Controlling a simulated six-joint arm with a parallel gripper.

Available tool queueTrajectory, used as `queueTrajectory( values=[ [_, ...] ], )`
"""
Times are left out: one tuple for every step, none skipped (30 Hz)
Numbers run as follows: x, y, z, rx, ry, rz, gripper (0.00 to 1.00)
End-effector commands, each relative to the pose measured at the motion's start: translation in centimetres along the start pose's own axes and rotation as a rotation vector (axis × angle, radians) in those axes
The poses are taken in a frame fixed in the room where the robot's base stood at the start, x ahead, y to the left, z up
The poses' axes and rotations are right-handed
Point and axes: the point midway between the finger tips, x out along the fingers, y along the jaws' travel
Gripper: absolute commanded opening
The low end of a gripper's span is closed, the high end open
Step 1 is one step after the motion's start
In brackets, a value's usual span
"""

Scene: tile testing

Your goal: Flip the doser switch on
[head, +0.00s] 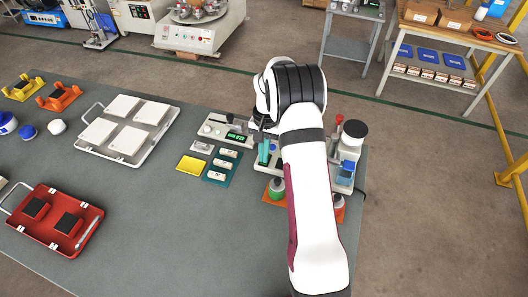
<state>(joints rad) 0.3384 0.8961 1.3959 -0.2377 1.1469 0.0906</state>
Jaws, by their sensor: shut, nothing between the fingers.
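My gripper (264,154) points down left of this device, beneath my wrist, over a pale unit. My arm hides much of the space between the gripper and the device, so contact with any switch cannot be told.
A scale-like unit with a green display (235,137) stands left of my gripper. A teal tray (208,178), yellow tray (191,165), white tile tray (78,148) and red case (40,232) lie farther left. The front middle of the bench (170,240) is clear.

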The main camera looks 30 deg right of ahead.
Motion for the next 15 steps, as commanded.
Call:
queueTrajectory(
  values=[
    [0.2, 0.0, -0.2, -0.003, 0.001, 0.001, 0.00],
    [0.2, 0.0, -0.3, -0.004, 0.002, 0.001, 0.00],
    [0.2, 0.0, -0.5, -0.004, 0.003, 0.002, 0.00],
    [0.2, 0.0, -0.6, -0.004, 0.003, 0.002, 0.00],
    [0.1, 0.1, -0.7, -0.004, 0.003, 0.002, 0.00],
    [0.1, 0.1, -1.0, -0.004, 0.004, 0.002, 0.00],
    [0.0, 0.1, -1.1, -0.004, 0.004, 0.002, 0.00],
    [0.0, 0.1, -1.3, -0.004, 0.005, 0.002, 0.00],
    [-0.1, 0.1, -1.5, -0.004, 0.005, 0.002, 0.00],
    [-0.1, 0.1, -1.6, -0.004, 0.004, 0.002, 0.00],
    [-0.2, 0.1, -1.6, -0.003, 0.003, 0.002, 0.00],
    [-0.2, 0.1, -1.6, -0.003, 0.003, 0.002, 0.00],
    [-0.2, 0.1, -1.6, -0.003, 0.002, 0.002, 0.00],
    [-0.2, 0.1, -1.6, -0.003, 0.002, 0.002, 0.00],
    [-0.2, 0.1, -1.6, -0.003, 0.002, 0.002, 0.00]
  ],
)
